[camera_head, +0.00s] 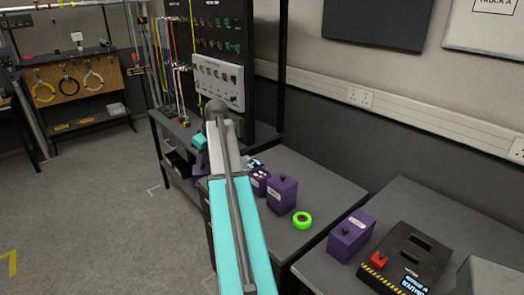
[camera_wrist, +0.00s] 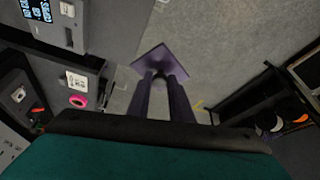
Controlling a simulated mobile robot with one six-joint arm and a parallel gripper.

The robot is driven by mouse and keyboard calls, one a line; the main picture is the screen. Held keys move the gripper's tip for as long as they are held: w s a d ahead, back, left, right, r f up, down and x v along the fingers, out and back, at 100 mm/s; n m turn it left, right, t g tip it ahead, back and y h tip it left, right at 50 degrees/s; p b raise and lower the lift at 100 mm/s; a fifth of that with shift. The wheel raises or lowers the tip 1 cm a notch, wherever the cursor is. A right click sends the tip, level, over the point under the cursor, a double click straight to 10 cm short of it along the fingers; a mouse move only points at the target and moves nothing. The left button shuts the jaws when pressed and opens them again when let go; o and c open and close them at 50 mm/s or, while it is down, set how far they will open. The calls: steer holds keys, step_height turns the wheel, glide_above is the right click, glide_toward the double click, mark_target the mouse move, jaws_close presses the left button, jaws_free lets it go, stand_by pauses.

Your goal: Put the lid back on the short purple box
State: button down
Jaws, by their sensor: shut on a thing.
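My gripper (camera_wrist: 161,76) is shut on the knob of a flat, square purple lid (camera_wrist: 158,58), held in the air with grey floor behind it in the wrist view. In the head view, my arm largely hides the gripper. A short purple box (camera_head: 260,182) stands on the bench just right of my arm, partly covered by it. Its top looks open, with small pale items showing. A taller purple box (camera_head: 282,195) with a knobbed lid stands close beside it.
A black device (camera_head: 405,260) with a red button sits on the nearer bench. A dark panel rack (camera_head: 220,70) rises behind the bench. The floor at left is clear.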

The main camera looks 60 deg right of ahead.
steer(key=s+d, duration=0.7)
steer(key=d, duration=0.3)
steer(key=s+d+f, duration=0.1)
steer(key=s+d, duration=0.6)
steer(key=d, duration=0.3)
steer(key=shift+f, duration=0.1)
step_height(320, 180, down, 6)
steer(key=b, duration=0.2)
steer(key=shift+f, duration=0.25)
stand_by(2.7)
steer(key=c, duration=1)
jaws_free()
